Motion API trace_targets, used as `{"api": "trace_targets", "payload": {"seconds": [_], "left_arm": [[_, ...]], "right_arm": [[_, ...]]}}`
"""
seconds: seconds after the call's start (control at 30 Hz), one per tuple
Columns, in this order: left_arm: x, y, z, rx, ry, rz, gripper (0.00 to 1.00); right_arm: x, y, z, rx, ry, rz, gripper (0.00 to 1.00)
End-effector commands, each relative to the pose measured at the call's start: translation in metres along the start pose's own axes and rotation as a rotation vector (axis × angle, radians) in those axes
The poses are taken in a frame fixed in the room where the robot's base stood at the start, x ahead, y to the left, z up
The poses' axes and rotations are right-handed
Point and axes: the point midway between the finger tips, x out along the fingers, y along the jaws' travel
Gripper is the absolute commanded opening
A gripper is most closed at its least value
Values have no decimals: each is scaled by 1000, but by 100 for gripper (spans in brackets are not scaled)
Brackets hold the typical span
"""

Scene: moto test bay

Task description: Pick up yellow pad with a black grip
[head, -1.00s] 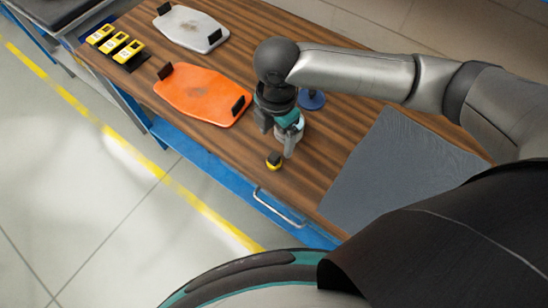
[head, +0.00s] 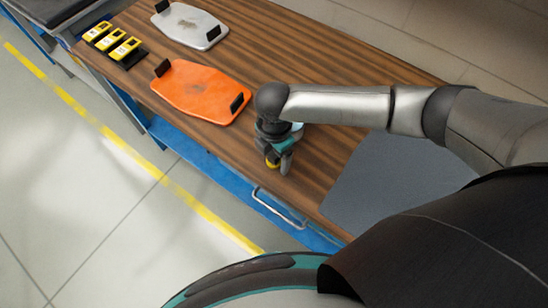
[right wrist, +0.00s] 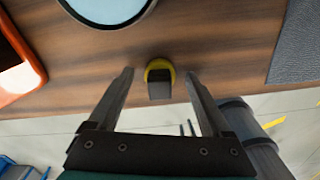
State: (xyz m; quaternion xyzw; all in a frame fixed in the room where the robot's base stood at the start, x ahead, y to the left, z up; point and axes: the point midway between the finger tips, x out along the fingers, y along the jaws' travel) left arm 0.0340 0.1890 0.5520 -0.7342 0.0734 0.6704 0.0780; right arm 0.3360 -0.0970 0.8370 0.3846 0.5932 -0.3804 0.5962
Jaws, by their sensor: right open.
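The yellow pad (right wrist: 160,66) with its black grip (right wrist: 159,90) sits on the wooden table near the front edge. In the right wrist view it lies between the two open fingers of my right gripper (right wrist: 160,85), with a gap on each side. In the head view my right gripper (head: 279,166) is over the pad (head: 272,164) and hides much of it. The gripper is open and empty. My left gripper is not in view.
An orange board (head: 200,92) with black blocks and a grey-white board (head: 190,26) lie to the left. Several yellow devices (head: 125,48) stand at the far left. A grey mat (head: 385,185) lies to the right.

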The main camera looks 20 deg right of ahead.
Motion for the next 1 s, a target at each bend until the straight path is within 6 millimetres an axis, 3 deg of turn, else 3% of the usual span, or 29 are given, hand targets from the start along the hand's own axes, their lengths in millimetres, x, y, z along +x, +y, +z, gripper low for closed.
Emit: {"api": "trace_targets", "payload": {"seconds": [0.07,0.17,0.8,1.0], "left_arm": [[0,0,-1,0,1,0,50],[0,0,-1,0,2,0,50],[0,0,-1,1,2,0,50],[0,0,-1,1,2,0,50]], "right_arm": [[0,0,0,0,0,0,83],[-1,0,0,0,0,0,73],[-1,0,0,1,0,0,1],[-1,0,0,1,0,0,0]]}}
